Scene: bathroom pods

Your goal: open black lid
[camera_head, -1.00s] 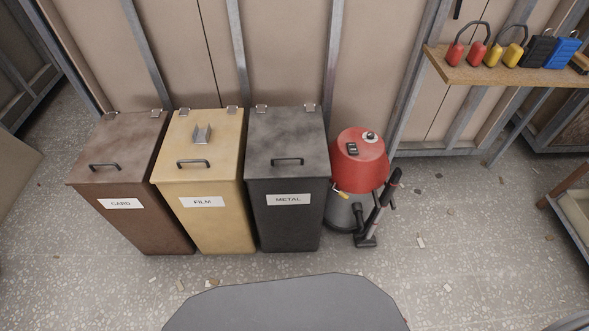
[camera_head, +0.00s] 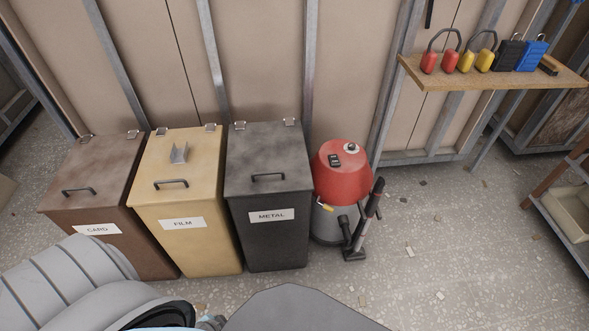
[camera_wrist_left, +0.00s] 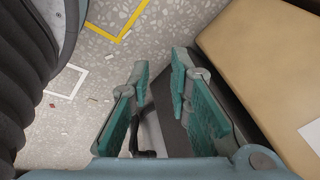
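The black lid (camera_head: 268,155) is shut on the dark METAL bin (camera_head: 268,240), the rightmost of the three bins in the head view. It has a dark bar handle (camera_head: 268,177) near its front edge and two hinges at the back. My left arm comes in at the lower left of the head view, but its gripper is not clearly seen there. In the left wrist view my left gripper (camera_wrist_left: 160,72) shows two teal fingers spread apart with nothing held between them. A dark surface shows between and behind the fingers. My right gripper is in neither view.
The tan FILM bin (camera_head: 185,240) stands left of the METAL bin, and the brown CARD bin (camera_head: 100,165) is further left. A red-topped vacuum (camera_head: 342,172) stands close on the right.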

